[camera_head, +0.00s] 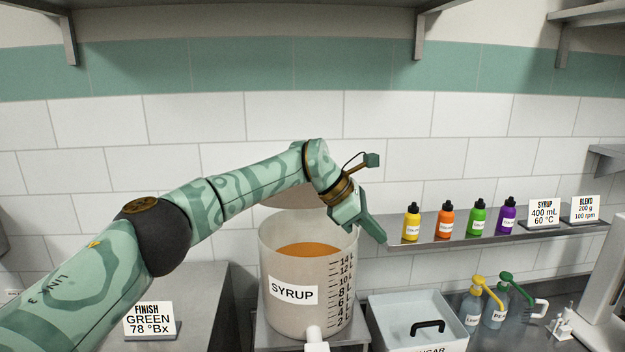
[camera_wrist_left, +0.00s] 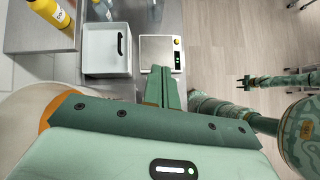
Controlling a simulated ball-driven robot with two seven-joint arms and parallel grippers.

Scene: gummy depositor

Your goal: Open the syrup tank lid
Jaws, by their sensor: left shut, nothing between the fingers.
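The syrup tank (camera_head: 283,313), a pale translucent vessel with a SYRUP label and a litre scale, holds orange syrup (camera_head: 308,249). Its mouth is uncovered at the front. A pale rounded lid (camera_head: 290,197) stands raised behind the tank's mouth, partly hidden by my left arm. My left gripper (camera_head: 378,236) is shut and empty, just right of the tank's rim and pointing down to the right. Its closed fingers show in the left wrist view (camera_wrist_left: 162,88), with the tank's edge at lower left. My right gripper (camera_wrist_left: 246,82) shows small there; its jaw state is unclear.
A shelf (camera_head: 400,248) with yellow, orange, green and purple bottles lies right of my left gripper. Below stand a white sugar bin (camera_head: 388,318) with a black handle, two pump bottles and a scale (camera_wrist_left: 158,52). A FINISH sign (camera_head: 149,320) stands at left.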

